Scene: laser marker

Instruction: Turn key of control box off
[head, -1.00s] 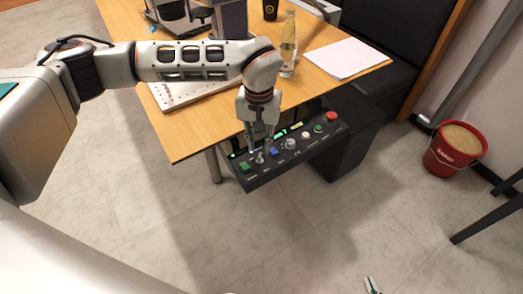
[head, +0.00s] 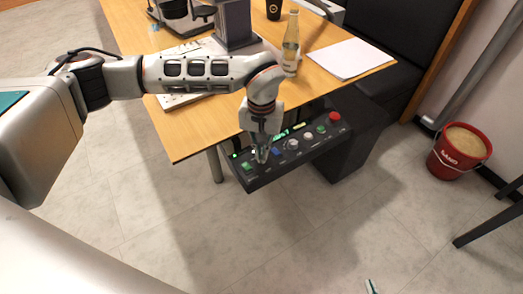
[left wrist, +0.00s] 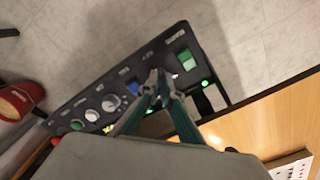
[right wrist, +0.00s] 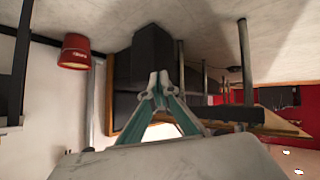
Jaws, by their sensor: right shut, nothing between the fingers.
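The control box (head: 320,146) is a dark panel below the table's edge, with a row of buttons and knobs. It also shows in the left wrist view (left wrist: 66,112). My left gripper (head: 262,158) is down at its left part, between the green rocker switch (left wrist: 186,60) and the blue button (left wrist: 133,88). Its fingertips (left wrist: 158,84) are drawn together at the key's place and look shut on the key, which they hide. My right gripper (right wrist: 157,82) is shut and empty, away from the box; only a tip (head: 372,286) shows at the head view's bottom edge.
The wooden table (head: 190,135) stands just behind the box, with a bottle (head: 291,45), paper (head: 337,58) and a dark cup (head: 273,9) on it. A red sand bucket (head: 459,150) stands on the floor at right. The floor before the box is clear.

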